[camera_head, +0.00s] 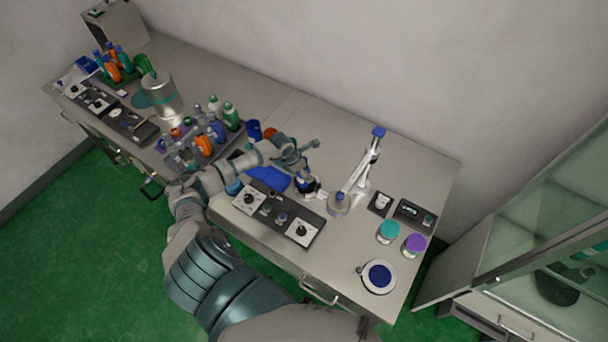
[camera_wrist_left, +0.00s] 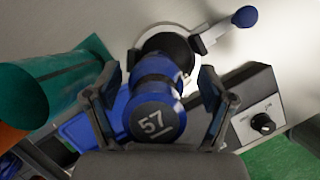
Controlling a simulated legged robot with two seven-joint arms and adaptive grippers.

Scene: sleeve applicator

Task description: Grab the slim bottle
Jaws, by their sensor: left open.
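A slim blue bottle (camera_wrist_left: 158,105) with a dark round end marked 57 shows in the left wrist view, lying between the two fingers of my left gripper (camera_wrist_left: 163,100). The fingers are open, one on each side of it, and a gap shows on the right side. In the head view my left gripper (camera_head: 302,176) is over the middle of the bench, and only a dark blue part of the bottle (camera_head: 307,186) shows under it. Whether a finger touches the bottle cannot be told. My right gripper is not in view.
A control panel with dials (camera_head: 280,214) lies in front of the gripper. A white stand with a blue top (camera_head: 364,175) rises to the right. A tray of several bottles (camera_head: 203,140) is to the left. Two lidded jars (camera_head: 389,231) and a round dish (camera_head: 378,277) stand at the right.

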